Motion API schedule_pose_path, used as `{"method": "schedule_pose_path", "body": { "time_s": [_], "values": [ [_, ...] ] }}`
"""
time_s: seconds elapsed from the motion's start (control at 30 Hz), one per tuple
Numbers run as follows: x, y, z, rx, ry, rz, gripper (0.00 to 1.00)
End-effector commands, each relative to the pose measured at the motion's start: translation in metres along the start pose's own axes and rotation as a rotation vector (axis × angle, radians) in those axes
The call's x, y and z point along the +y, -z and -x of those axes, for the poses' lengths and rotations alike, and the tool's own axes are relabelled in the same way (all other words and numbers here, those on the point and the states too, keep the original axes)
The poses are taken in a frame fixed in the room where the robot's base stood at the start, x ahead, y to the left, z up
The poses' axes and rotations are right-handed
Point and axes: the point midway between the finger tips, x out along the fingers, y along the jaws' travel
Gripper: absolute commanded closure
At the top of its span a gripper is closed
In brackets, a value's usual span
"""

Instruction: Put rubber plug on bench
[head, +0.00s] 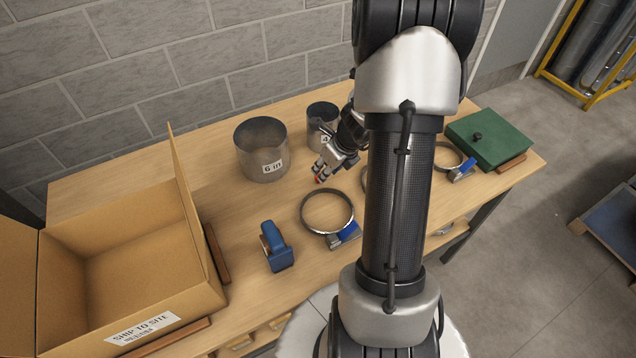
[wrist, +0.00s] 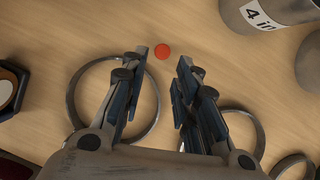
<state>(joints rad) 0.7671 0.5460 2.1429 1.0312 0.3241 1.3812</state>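The rubber plug shows as a small round red disc (wrist: 162,51) over the wooden bench in the wrist view. In the head view a small red spot (head: 319,179) shows at my fingertips. The bench (head: 225,215) fills the middle of the head view. My gripper (wrist: 164,60) is open, and its two fingers stand on either side of the red disc in the picture, with a visible gap to each. I cannot tell whether the disc rests on the bench. In the head view my gripper (head: 322,172) hangs low over the bench, partly behind my arm.
A 6 in duct piece (head: 262,150) and a smaller duct (head: 322,113) stand behind. A ring clamp (head: 327,212) lies in front, another (head: 449,155) at right beside a green box (head: 490,138). A blue tool (head: 276,247) and an open carton (head: 130,260) are left.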

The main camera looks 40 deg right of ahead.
Motion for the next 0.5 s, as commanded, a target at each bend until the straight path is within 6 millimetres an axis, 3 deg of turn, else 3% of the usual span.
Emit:
{"method": "schedule_pose_path", "body": {
  "time_s": [0.27, 0.5],
  "values": [
    [-0.001, -0.002, -0.017, 0.0, 0.0, 0.001, 0.72],
    [-0.002, -0.006, -0.054, 0.001, 0.0, 0.001, 0.72]
  ]
}}
